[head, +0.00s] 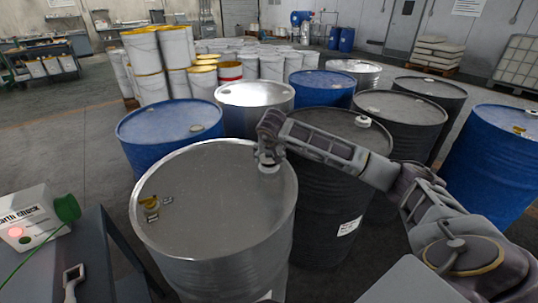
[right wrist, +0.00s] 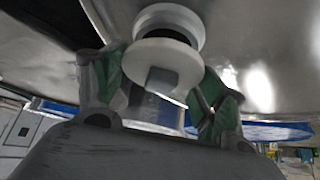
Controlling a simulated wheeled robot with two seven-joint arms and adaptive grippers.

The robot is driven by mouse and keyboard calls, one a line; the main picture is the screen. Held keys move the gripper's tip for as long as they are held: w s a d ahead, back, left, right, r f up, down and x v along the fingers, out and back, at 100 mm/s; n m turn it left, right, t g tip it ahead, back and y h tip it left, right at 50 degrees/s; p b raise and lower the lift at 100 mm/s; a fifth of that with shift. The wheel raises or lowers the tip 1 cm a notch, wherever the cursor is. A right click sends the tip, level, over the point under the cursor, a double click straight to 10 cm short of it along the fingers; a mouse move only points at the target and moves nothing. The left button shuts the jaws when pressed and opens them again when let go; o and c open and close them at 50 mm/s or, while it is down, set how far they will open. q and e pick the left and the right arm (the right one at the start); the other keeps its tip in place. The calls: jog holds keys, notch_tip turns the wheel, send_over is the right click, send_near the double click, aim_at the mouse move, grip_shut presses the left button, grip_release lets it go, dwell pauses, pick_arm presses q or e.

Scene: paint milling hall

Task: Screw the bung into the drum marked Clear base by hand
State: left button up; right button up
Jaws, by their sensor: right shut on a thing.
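A bare steel drum (head: 215,205) stands upright in front of me. I cannot read a name on it; only an edge of a label shows low on its side. My right gripper (head: 268,160) points down over the far right part of its lid, shut on a white bung (head: 268,169). In the right wrist view the bung (right wrist: 165,65) sits between the green-padded fingers (right wrist: 160,85), close to the shiny lid. A second white ring shows beyond it, perhaps a reflection. I cannot tell whether the bung is in the hole. My left gripper is not in view.
A yellow-and-brass fitting (head: 150,206) sits on the lid's left. A dark drum (head: 335,180) stands close on the right, a blue drum (head: 170,122) behind left. An earth check box (head: 32,218) with a red light stands at left. Open floor (head: 60,140) lies beyond it.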

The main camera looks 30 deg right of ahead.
jog(key=shift+f+b, duration=0.6)
jog(key=shift+f, duration=0.4)
dwell(0.4)
jog(key=o, duration=1.1)
jog(key=shift+f, duration=0.1)
jog(key=v, duration=1.2)
jog(key=shift+d, duration=0.1)
